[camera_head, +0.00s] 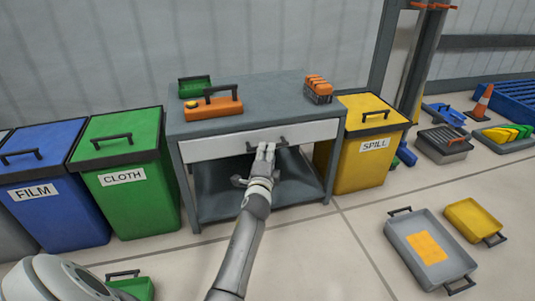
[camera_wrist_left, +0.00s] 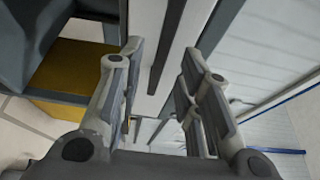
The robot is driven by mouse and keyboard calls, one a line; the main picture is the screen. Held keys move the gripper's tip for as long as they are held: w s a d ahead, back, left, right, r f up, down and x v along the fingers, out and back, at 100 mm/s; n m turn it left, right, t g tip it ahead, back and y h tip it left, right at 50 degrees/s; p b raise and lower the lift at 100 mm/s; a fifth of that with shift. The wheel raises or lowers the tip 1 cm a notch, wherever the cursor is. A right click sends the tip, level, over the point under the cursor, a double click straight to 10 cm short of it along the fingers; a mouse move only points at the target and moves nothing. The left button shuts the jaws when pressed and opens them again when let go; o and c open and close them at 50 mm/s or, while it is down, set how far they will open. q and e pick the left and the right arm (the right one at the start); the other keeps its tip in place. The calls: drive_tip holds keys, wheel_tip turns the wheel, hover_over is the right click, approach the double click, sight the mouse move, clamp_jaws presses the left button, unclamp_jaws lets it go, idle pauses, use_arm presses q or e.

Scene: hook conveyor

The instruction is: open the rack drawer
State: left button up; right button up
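The grey rack (camera_head: 232,128) stands in the middle of the head view, with a white drawer front (camera_head: 215,149) under its top. The drawer looks shut. Its dark handle (camera_head: 283,142) is partly hidden behind my left gripper (camera_head: 264,154), which is at the drawer front. In the left wrist view my left gripper (camera_wrist_left: 160,82) has its two fingers apart, with a gap between them. A pale panel with a dark bar (camera_wrist_left: 172,52) shows beyond that gap. I cannot tell whether the fingers touch the handle. My right gripper is not in view.
An orange toolbox (camera_head: 213,107), a green box (camera_head: 195,87) and an orange-topped carrier (camera_head: 318,90) sit on the rack top. A green CLOTH bin (camera_head: 130,198) stands left, a yellow SPILL bin (camera_head: 361,165) right. A grey tray (camera_head: 410,240) lies on the right floor.

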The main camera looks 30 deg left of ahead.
use_arm(q)
drive_tip(key=shift+b+x, duration=0.4)
drive_tip(key=shift+x, duration=1)
drive_tip(key=shift+c, duration=0.2)
clamp_jaws()
